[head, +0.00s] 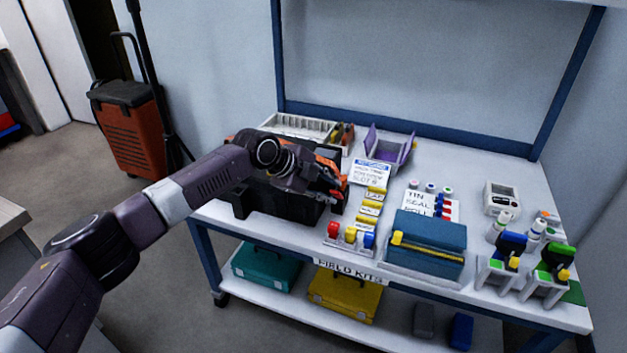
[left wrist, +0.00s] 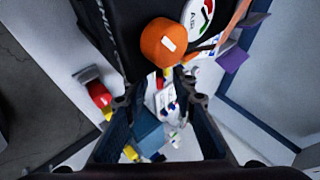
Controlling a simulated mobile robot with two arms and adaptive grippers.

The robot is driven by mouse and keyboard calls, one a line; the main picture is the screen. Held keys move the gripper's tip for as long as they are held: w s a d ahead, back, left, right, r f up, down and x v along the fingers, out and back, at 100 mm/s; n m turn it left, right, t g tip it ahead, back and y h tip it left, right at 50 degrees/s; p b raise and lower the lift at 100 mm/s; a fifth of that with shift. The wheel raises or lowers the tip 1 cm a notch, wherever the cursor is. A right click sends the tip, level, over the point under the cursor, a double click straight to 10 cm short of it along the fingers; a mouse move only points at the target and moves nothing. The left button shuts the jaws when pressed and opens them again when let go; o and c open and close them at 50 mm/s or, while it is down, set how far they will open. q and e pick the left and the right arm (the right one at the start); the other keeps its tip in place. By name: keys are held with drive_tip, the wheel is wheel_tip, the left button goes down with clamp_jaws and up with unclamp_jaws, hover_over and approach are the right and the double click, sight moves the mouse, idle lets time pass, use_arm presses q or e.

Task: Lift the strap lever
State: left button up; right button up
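A blue case (head: 428,240) lies on the white bench, with a yellow strap or bar (head: 430,248) across its front and a yellow end piece at its left. I cannot tell for certain which part is the strap lever. My left gripper (head: 333,188) is over the right side of a black case (head: 270,203), left of the blue case. In the left wrist view the gripper (left wrist: 160,97) has its fingers apart and nothing between them. An orange rounded part (left wrist: 162,42) by the black case is just beyond the fingertips. The blue case (left wrist: 147,128) shows lower down. My right gripper is not in view.
A grey bin (head: 385,150) with purple flaps stands behind. Bottles and small holders (head: 495,270) crowd the right. A teal case (head: 265,265) and a yellow case (head: 343,293) are on the lower shelf.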

use_arm(q)
drive_tip(key=v, duration=0.9)
drive_tip(key=shift+a, duration=0.15)
